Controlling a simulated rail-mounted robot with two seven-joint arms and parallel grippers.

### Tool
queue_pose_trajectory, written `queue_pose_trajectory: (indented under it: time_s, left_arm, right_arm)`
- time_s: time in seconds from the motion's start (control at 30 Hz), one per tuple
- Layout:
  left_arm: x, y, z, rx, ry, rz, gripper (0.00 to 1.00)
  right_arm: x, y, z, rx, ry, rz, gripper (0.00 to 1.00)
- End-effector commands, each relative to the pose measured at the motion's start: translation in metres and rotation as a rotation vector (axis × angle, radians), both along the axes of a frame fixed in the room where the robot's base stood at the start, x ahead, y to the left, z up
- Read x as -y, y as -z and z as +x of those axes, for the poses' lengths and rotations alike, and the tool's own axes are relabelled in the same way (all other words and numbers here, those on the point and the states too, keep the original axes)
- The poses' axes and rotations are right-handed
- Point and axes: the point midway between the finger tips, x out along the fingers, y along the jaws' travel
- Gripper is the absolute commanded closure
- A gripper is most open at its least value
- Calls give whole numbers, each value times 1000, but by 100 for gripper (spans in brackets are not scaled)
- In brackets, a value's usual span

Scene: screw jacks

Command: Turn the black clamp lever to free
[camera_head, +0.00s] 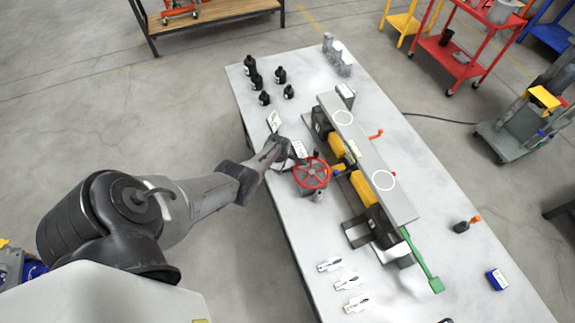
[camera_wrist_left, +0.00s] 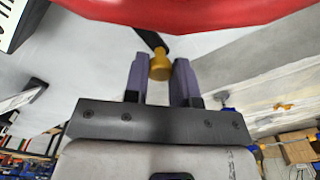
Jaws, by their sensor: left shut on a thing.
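In the left wrist view, a black clamp lever (camera_wrist_left: 149,38) comes down from behind the red rim and ends in a yellow knob (camera_wrist_left: 159,67). My left gripper (camera_wrist_left: 160,72) has its two purple fingers on either side of this knob and is shut on it. In the head view, my left gripper (camera_head: 284,152) is at the table's left edge, just left of a red handwheel (camera_head: 311,173). The lever cannot be made out there. The red handwheel fills the top of the left wrist view (camera_wrist_left: 190,12). My right gripper is in neither view.
A long grey beam (camera_head: 372,165) with yellow parts beneath lies along the table (camera_head: 440,205). A green bar (camera_head: 420,262) sticks out at its near end. Several black bottles (camera_head: 256,80) stand at the far left. White tags (camera_head: 349,283) lie at the near left.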

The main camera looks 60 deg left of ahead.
Motion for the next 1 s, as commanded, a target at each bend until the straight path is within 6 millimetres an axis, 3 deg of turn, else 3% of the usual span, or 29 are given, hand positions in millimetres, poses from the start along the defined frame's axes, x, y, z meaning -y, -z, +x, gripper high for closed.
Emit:
queue_pose_trajectory:
  time_s: [0.57, 0.6, 0.83, 1.0]
  left_arm:
    - [-4, -1, -8, 1, -41, -1, 100]
    - [-4, -1, -8, 1, -41, -1, 72]
    - [-4, 0, -8, 1, -39, -1, 50]
    - [-4, 0, -8, 1, -39, -1, 49]
  right_arm:
    - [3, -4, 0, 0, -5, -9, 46]
    - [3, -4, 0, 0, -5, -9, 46]
    - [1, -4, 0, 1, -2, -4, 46]
    - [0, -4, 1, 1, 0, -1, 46]
